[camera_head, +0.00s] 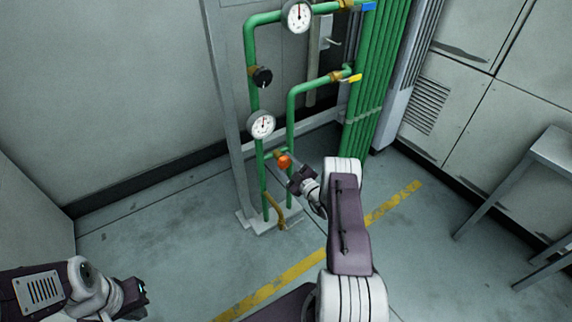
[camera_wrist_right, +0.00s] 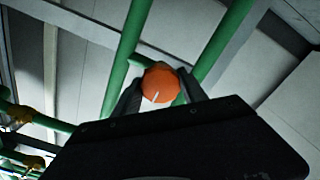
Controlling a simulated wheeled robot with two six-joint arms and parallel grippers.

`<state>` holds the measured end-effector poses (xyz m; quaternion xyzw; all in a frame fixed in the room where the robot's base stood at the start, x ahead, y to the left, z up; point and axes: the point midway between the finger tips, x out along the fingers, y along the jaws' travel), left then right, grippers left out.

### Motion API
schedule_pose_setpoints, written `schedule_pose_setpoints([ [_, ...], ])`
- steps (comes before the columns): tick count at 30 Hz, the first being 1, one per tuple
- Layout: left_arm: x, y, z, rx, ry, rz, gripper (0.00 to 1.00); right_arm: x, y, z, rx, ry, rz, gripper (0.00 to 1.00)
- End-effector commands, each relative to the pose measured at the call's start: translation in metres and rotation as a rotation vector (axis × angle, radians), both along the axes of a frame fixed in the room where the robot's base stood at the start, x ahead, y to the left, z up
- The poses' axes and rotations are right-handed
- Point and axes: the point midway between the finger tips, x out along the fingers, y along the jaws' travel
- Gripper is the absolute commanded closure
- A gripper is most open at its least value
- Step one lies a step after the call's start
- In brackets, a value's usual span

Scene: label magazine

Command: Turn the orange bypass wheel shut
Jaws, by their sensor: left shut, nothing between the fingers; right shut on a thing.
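The orange bypass wheel (camera_head: 284,161) sits low on the green pipework, between two upright pipes. In the right wrist view the wheel (camera_wrist_right: 160,85) shows its round face with a white mark pointing down and slightly left. My right gripper (camera_head: 291,170) reaches it from the right. Its two fingers (camera_wrist_right: 162,92) stand on either side of the wheel and are shut on it. My left gripper (camera_head: 142,294) is at the lower left, far from the pipes, shut and empty; its fingertips are small and dark in the head view.
Two white gauges (camera_head: 298,16) (camera_head: 262,124) and a black knob (camera_head: 262,77) are on the left pipe. A yellow-handled valve (camera_head: 354,78) and a blue-handled valve (camera_head: 369,6) are on the right. A metal table (camera_head: 556,150) stands at the right edge. Floor on the left is clear.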

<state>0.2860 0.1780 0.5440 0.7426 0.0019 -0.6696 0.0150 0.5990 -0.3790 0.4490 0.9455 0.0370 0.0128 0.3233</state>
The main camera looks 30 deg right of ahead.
Motion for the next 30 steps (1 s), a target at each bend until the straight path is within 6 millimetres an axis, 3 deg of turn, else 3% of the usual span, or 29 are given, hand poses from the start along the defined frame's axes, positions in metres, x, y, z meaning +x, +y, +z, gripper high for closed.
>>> schedule_pose_setpoints([
  [5, 0.000, 0.000, 0.000, 0.000, 0.000, 0.000, 1.00, -0.001, 0.000, -0.002, 0.004, 0.005, 0.000, 0.91],
  [6, 0.000, 0.000, 0.000, 0.000, 0.000, 0.000, 1.00, -0.001, 0.000, -0.002, 0.004, 0.005, 0.000, 0.39],
  [8, 0.000, 0.000, 0.000, 0.000, 0.000, 0.000, 1.00, -0.001, 0.000, -0.002, 0.004, 0.004, 0.000, 0.29],
  [18, 0.000, 0.000, 0.005, 0.000, 0.000, 0.000, 1.00, -0.006, -0.001, 0.001, 0.002, 0.003, -0.002, 0.29],
  [24, 0.000, 0.000, 0.029, 0.000, 0.000, 0.000, 1.00, -0.047, -0.005, 0.005, 0.006, 0.005, -0.005, 0.29],
  [30, 0.000, 0.000, 0.041, 0.000, 0.000, 0.000, 1.00, -0.083, -0.007, 0.001, 0.004, 0.005, -0.004, 0.29],
])
